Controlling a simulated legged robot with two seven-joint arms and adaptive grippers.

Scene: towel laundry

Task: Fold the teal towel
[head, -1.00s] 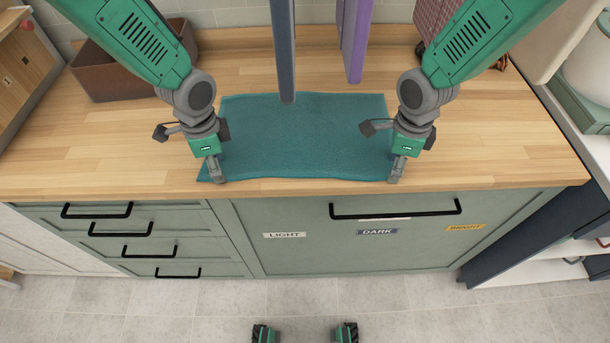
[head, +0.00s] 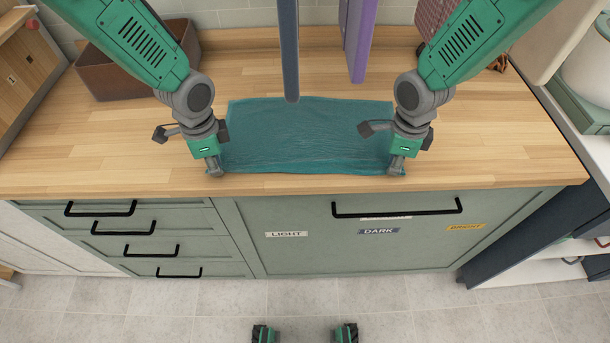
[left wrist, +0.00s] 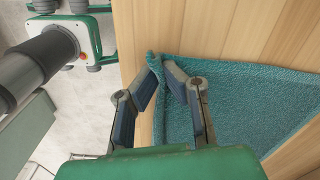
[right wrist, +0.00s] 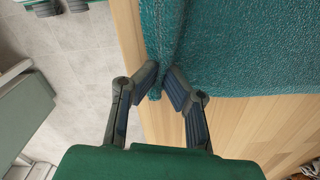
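The teal towel (head: 300,140) lies spread on the wooden counter, with wrinkles across it and its near edge close to the counter's front edge. My left gripper (head: 214,172) is at its near left corner. In the left wrist view the fingers (left wrist: 162,62) are closed with a bunched bit of towel (left wrist: 245,95) between them. My right gripper (head: 397,172) is at the near right corner. In the right wrist view its fingertips (right wrist: 162,84) are closed on the towel edge (right wrist: 220,45). My forearms hide little of the towel.
A brown bin (head: 130,75) stands at the back left of the counter (head: 100,150). A dark post (head: 289,50) and a purple panel (head: 359,45) hang over the back. Below are drawers and a front labelled LIGHT, DARK and a yellow label. Counter is clear on both sides.

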